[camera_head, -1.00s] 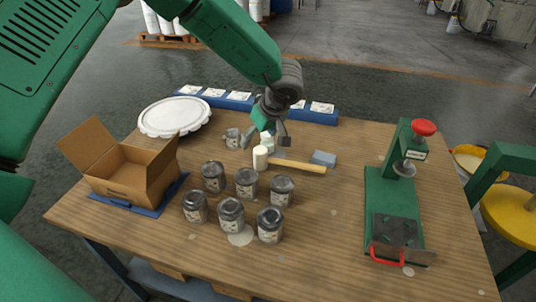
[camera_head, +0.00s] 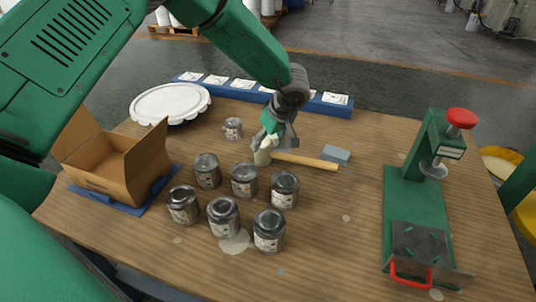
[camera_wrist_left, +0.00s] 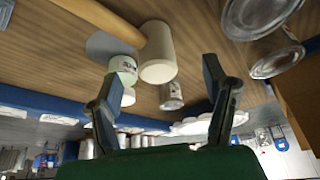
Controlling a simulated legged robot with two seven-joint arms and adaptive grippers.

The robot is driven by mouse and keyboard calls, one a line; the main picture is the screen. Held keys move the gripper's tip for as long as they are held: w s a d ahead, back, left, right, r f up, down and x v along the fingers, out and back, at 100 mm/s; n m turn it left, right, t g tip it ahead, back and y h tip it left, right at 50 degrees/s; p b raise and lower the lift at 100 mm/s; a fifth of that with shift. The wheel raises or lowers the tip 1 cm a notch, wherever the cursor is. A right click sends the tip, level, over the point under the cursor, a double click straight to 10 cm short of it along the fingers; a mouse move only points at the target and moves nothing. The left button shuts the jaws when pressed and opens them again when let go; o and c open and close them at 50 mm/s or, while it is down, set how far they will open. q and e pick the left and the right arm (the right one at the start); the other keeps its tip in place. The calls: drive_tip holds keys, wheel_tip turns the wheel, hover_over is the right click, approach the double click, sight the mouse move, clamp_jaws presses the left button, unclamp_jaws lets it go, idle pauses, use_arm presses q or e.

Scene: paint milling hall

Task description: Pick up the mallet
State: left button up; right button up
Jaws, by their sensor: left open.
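The mallet lies on the wooden table, with its pale wooden handle (camera_head: 308,161) pointing right and its cream head (camera_head: 262,157) at the left end. My left gripper (camera_head: 277,143) is open and empty just above and behind the head, partly covering it. In the left wrist view the mallet head (camera_wrist_left: 158,55) and handle (camera_wrist_left: 108,22) show beyond the open fingers (camera_wrist_left: 160,85), with the head roughly in line with the gap but apart from both fingers. A small whitish labelled jar (camera_wrist_left: 122,72) stands beside the head. My right gripper is not in view.
Several dark-lidded jars (camera_head: 223,217) stand in front of the mallet. A small jar (camera_head: 233,128) is to its left, a grey block (camera_head: 336,154) near the handle's end. A green press (camera_head: 418,200) stands right, an open carton (camera_head: 130,165) left. A blue rack (camera_head: 335,106) lies behind.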

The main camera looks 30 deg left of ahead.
sight(265, 146)
use_arm(q)
drive_tip(key=x, duration=0.4)
drive_tip(key=shift+w+a+f, duration=0.1)
drive_tip(key=shift+w+a, duration=0.1)
drive_tip(key=shift+w+d+x, duration=0.15)
drive_tip(key=shift+w+x, duration=0.05)
drive_tip(key=shift+x, duration=0.95)
drive_tip(key=shift+w+d+x, duration=0.1)
drive_tip(key=shift+w+x, duration=0.1)
drive_tip(key=shift+x, duration=1)
clamp_jaws()
